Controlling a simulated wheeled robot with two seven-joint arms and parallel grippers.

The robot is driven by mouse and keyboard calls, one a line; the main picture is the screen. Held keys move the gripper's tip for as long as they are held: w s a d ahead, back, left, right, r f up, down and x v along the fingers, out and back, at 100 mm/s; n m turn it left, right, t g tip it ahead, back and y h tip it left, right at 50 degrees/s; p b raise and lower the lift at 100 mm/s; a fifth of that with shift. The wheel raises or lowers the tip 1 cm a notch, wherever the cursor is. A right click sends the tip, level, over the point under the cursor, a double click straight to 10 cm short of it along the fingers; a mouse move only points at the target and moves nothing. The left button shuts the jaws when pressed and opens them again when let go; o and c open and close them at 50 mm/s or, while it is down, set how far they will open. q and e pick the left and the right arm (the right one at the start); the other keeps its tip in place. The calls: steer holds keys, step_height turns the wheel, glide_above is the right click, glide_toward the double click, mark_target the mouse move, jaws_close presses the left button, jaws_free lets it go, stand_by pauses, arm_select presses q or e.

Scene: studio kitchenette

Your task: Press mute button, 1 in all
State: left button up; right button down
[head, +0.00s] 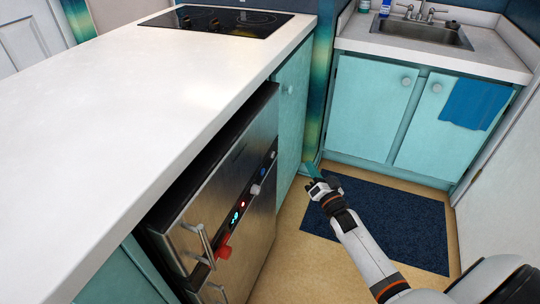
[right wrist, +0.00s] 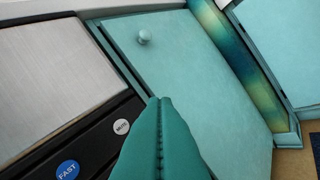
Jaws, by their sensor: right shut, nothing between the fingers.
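The mute button (right wrist: 121,127) is a small white round button marked MUTE, near the end of the appliance's black control strip in the right wrist view. In the head view it is a tiny pale spot (head: 273,155) at the strip's far end. My right gripper (head: 306,168) is in front of the teal cabinet door, to the right of the strip. Its teal fingers (right wrist: 161,100) are shut and empty. In the right wrist view their tips appear right of the mute button; no contact with it shows. My left gripper is not in view.
A blue FAST button (right wrist: 67,170) sits beside the mute button. The steel appliance (head: 190,205) has a red knob or handle (head: 223,251) and small lights. A round cabinet knob (right wrist: 144,38) juts out nearby. A dark blue mat (head: 385,220) lies on open floor.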

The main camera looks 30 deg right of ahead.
mark_target(273, 155)
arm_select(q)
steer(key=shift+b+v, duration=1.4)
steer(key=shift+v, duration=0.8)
arm_select(e)
steer(key=w+a, duration=0.5)
steer(key=w, duration=0.1)
steer(key=shift+w+a, duration=0.35)
steer(key=shift+a, duration=0.05)
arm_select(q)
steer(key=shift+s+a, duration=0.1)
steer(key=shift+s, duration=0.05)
arm_select(e)
steer(key=shift+w+a, duration=0.25)
steer(key=shift+w, duration=0.05)
